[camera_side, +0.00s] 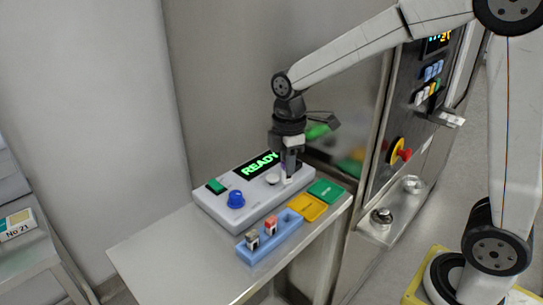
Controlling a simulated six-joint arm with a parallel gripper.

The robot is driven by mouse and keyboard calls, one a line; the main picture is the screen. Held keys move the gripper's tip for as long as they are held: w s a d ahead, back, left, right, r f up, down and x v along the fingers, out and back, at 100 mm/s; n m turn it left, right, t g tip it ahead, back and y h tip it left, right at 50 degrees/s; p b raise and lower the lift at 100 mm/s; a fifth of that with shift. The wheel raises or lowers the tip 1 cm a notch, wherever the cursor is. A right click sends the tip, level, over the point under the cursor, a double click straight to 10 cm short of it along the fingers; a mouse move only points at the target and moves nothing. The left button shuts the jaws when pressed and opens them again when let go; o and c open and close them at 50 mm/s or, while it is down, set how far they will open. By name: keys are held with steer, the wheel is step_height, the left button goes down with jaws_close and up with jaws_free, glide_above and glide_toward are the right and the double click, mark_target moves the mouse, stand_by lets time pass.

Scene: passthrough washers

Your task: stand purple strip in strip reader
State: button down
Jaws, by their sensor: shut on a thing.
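The strip reader (222,204) is a pale grey box on a steel table, with a lit green READY display (260,163), a green button and a blue knob. My gripper (290,176) points down over the right part of the reader.
A steel machine panel (405,130) stands close behind on the right.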

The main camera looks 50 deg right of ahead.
steer(key=w+d+r+m, duration=0.1)
steer(key=w+d+m, duration=0.3)
steer(key=m, duration=1.1)
steer(key=w+d+r+m, duration=0.1)
steer(key=w+d+m, duration=0.3)
steer(key=d+m, duration=0.5)
steer(key=m, duration=0.7)
steer(key=shift+w+r, duration=0.25)
steer(key=shift+r, duration=0.15)
steer(key=shift+f, duration=0.15)
steer(key=shift+f, duration=2.3)
steer(key=shift+f, duration=2.35)
